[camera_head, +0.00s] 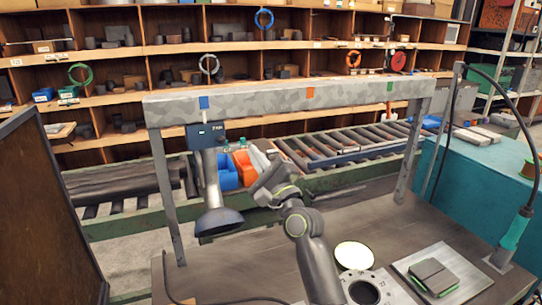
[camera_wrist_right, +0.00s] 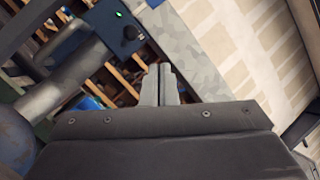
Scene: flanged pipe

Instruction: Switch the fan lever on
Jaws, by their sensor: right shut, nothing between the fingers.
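A blue switch box (camera_head: 205,135) hangs under the left part of the grey overhead beam in the head view. Below it a grey duct with a wide dark hood (camera_head: 218,221) hangs down. In the right wrist view the blue box (camera_wrist_right: 108,25) shows a small green light and a dark knob-like part (camera_wrist_right: 130,32), perhaps the lever; its setting cannot be told. My right gripper (camera_head: 266,180) is to the right of and below the box, apart from it. Its fingers (camera_wrist_right: 160,84) are shut together and empty. My left gripper is not in view.
The grey beam (camera_head: 290,100) spans the workbench (camera_head: 260,265) on two posts. A flanged pipe part (camera_head: 365,289) and a plate with a dark block (camera_head: 433,277) are at the front right. Roller conveyors and shelves stand behind. The hood stands close on the gripper's left.

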